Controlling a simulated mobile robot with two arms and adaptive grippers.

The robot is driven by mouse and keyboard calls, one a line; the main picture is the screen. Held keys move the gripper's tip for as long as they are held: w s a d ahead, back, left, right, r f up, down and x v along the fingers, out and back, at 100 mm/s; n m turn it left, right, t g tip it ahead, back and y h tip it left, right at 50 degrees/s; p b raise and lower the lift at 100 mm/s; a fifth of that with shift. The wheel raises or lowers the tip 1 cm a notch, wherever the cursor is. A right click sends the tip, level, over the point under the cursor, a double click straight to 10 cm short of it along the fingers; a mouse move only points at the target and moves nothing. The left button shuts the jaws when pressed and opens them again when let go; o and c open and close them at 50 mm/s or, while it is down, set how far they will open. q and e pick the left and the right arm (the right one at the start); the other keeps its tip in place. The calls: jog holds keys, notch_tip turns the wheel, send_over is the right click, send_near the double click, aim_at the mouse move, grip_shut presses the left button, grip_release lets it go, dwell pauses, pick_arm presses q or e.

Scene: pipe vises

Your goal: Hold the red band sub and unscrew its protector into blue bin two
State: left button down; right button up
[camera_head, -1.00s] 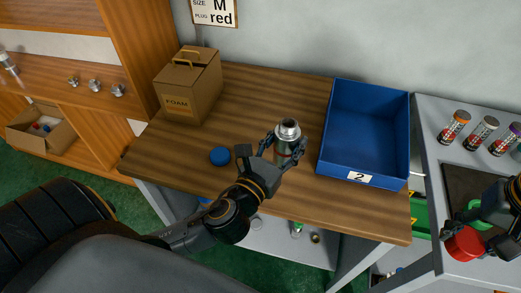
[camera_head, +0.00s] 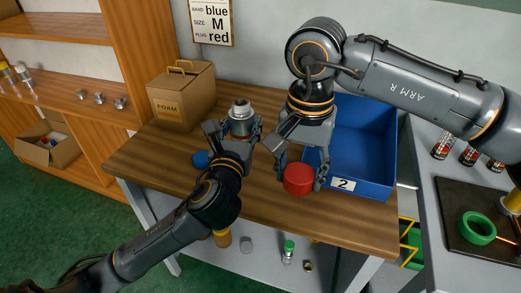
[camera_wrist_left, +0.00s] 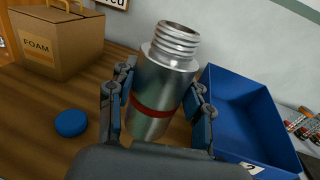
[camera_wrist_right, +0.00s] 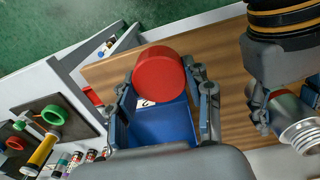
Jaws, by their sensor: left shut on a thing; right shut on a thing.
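The silver sub (camera_head: 241,110) with a red band stands upright, its bare threaded end up; it fills the middle of the left wrist view (camera_wrist_left: 165,78). My left gripper (camera_head: 233,134) is shut around its body. My right gripper (camera_head: 298,180) is shut on a round red cap (camera_head: 299,181), which also shows in the right wrist view (camera_wrist_right: 158,76). The cap is in front of blue bin two (camera_head: 379,190), right of the sub and apart from it. A blue cap (camera_wrist_left: 71,123) lies on the table left of the sub, partly hidden in the head view.
A FOAM box (camera_head: 181,97) stands at the table's back left. A sign (camera_head: 212,22) on the wall reads blue, M, red. A side bench at right holds a green ring (camera_head: 477,228) and several banded cylinders. Wooden shelves (camera_head: 60,82) stand at left.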

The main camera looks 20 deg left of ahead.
jog(key=shift+w+f, duration=0.1)
jog(key=shift+f, duration=0.25)
jog(key=shift+f+b, duration=0.6)
jog(key=shift+b, duration=0.25)
pick_arm(q)
jog(key=w+f, duration=0.3)
jog(key=w, duration=0.1)
jog(key=w+f, duration=0.3)
jog(key=w, duration=0.2)
jog(key=w+f, duration=0.3)
jog(key=w, duration=0.1)
jog(key=shift+w+d+f, duration=0.15)
jog(key=shift+d+f, duration=0.1)
jog(key=shift+f, duration=0.05)
pick_arm(e)
jog(key=shift+f, duration=0.15)
pick_arm(q)
jog(key=shift+f+b, duration=0.45)
jog(key=shift+f, duration=1)
pick_arm(e)
jog(key=shift+f, duration=0.25)
pick_arm(q)
jog(key=shift+f, duration=0.15)
pick_arm(e)
jog(key=shift+f, duration=0.1)
pick_arm(q)
jog(key=c, duration=0.6)
grip_release()
jog(key=shift+f, duration=0.1)
